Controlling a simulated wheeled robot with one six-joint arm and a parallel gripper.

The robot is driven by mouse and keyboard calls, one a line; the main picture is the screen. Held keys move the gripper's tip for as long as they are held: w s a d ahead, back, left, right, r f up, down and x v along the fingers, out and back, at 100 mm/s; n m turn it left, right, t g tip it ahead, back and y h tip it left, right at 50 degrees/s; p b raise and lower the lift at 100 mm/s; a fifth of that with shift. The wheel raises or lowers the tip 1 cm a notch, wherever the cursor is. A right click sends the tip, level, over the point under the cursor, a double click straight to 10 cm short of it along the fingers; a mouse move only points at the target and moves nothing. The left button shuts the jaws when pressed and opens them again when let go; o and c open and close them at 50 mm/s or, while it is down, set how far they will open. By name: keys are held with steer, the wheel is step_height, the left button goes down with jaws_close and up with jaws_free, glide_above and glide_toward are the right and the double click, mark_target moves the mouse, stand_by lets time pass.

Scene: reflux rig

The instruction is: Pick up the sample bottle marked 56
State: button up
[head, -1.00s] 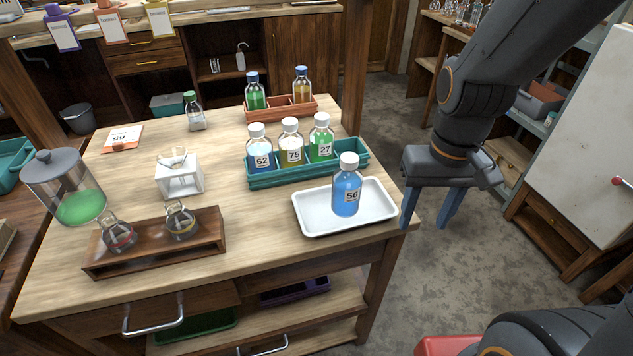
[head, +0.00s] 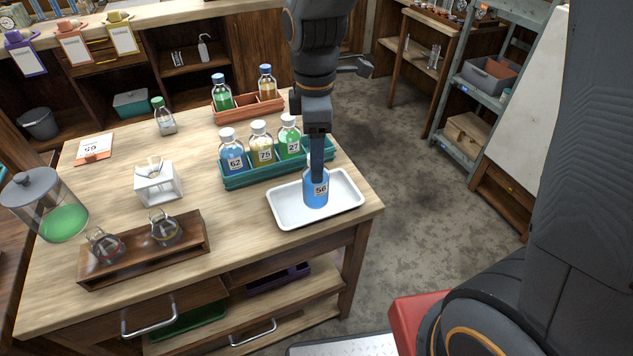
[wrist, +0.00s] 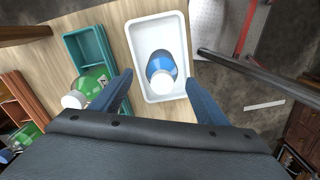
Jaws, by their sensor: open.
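The sample bottle marked 56 (head: 316,193) holds blue liquid and stands upright in a white tray (head: 284,216) at the table's right front. In the head view my gripper (head: 317,172) is over it, and a finger hides its white cap. In the wrist view the bottle (wrist: 161,70) stands in the tray (wrist: 150,27), ahead of and between my open fingers (wrist: 160,90), with its cap toward me. The fingers appear to be on either side with nothing held; I cannot tell how far the tips are from the bottle.
A teal rack (head: 240,181) with bottles 62 (head: 232,158), 75 (head: 262,154) and 27 (head: 289,147) stands just behind the tray. An orange rack (head: 236,111) is farther back. A wooden holder (head: 143,252) with two flasks is at left. Floor is clear to the right.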

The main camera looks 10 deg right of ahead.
steer(key=shift+s+d+f+p, duration=0.1)
steer(key=shift+f+p, duration=0.25)
steer(key=shift+f, duration=1.05)
steer(key=shift+s+f+p, duration=0.1)
steer(key=shift+f+p, duration=0.25)
steer(key=shift+f, duration=1.05)
steer(key=shift+w, duration=0.1)
steer(key=c, duration=1.4)
steer(key=shift+r, duration=0.1)
